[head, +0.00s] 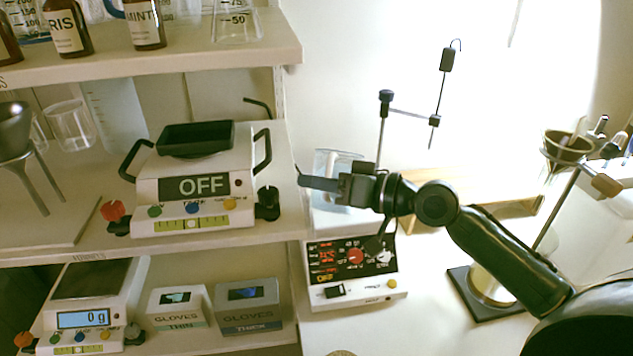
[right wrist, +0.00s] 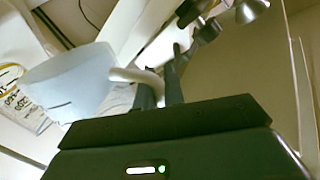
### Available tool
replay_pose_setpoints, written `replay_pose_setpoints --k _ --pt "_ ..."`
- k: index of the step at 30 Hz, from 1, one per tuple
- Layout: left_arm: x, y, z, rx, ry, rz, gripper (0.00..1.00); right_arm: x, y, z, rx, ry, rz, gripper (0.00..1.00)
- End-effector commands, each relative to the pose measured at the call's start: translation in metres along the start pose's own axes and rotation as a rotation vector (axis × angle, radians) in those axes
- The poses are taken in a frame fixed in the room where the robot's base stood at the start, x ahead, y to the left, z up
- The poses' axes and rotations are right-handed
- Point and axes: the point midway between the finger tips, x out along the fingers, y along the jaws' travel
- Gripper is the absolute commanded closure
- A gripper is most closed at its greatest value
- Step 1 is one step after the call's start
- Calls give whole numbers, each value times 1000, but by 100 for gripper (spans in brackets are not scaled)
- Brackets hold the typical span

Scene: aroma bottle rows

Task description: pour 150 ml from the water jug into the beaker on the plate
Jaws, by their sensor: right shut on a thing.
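My right gripper (head: 325,184) is shut on the pale handle (right wrist: 138,76) of the translucent bluish water jug (right wrist: 68,82). In the head view the jug (head: 336,163) shows behind the gripper, above the plate (head: 352,275). The plate is a white unit with a dark front panel, red lit figures and knobs. In the right wrist view a clear vessel with printed marks (right wrist: 22,98), likely the beaker, shows partly behind the jug. The gripper and jug hide most of the beaker in the head view. I cannot tell the water levels. My left gripper is out of view.
A shelf unit stands left of the plate, with its edge (head: 270,238) close to the gripper. It holds a scale reading OFF (head: 195,188), another scale (head: 85,310) and glove boxes (head: 248,305). Stands with rods (head: 382,130) and a funnel (head: 567,148) stand at the right.

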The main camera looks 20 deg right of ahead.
Motion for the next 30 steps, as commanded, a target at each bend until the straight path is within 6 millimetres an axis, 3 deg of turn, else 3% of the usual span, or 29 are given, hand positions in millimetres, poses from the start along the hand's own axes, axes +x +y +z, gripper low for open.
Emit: replay_pose_setpoints --k 30 --pt "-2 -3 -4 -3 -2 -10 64 2 12 -4 137 -24 -2 100"
